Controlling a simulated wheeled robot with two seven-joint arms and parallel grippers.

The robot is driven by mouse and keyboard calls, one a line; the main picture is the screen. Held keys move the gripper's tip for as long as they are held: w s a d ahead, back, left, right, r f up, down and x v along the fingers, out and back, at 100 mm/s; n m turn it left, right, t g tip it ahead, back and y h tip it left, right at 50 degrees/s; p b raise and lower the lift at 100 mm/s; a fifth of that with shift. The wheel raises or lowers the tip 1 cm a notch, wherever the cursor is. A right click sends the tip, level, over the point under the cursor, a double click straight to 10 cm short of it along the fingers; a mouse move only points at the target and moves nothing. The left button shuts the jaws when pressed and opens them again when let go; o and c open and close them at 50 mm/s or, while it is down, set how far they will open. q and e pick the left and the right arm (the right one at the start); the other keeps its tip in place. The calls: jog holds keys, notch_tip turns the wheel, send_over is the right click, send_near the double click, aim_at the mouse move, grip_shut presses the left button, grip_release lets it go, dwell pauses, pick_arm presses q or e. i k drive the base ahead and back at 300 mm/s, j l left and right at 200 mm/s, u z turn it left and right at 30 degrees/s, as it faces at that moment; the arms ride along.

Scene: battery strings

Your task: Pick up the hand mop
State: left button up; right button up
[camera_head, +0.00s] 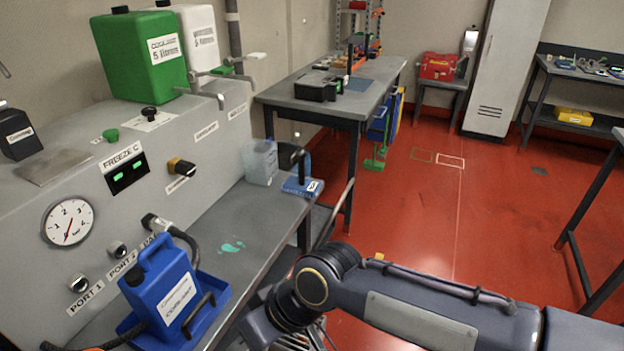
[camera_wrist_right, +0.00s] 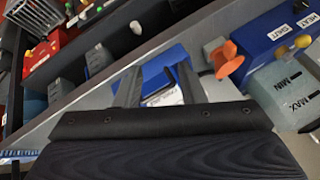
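The likely hand mop (camera_head: 301,187) is a flat blue pad with a white label and a dark upright handle. It lies near the far end of the grey bench in the head view, beside a translucent container. In the right wrist view my right gripper (camera_wrist_right: 158,82) shows two dark fingers standing apart. A blue labelled object (camera_wrist_right: 162,88) shows between and beyond them; I cannot tell whether it is the mop. My left gripper is not in view.
A blue jug (camera_head: 166,287) stands in a blue tray by the bench front. The translucent container (camera_head: 261,163) stands beside the mop. The panel has a gauge (camera_head: 68,221) and ports. A second table (camera_head: 385,72) stands behind.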

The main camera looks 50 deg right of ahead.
aim_at(300, 186)
jog(key=z, duration=1.8)
jog(key=i+l+u, duration=0.3)
jog(key=i+l, duration=0.2)
jog(key=i+l+u, duration=0.15)
jog(key=l, duration=0.25)
jog(key=i+l+u, duration=0.15)
jog(key=i+l, duration=0.15)
jog(key=i+l+u, duration=0.15)
jog(key=l, duration=0.3)
jog(key=i+l+u, duration=0.15)
jog(key=l, duration=0.25)
jog(key=i+l+u, duration=0.15)
jog(key=l, duration=0.25)
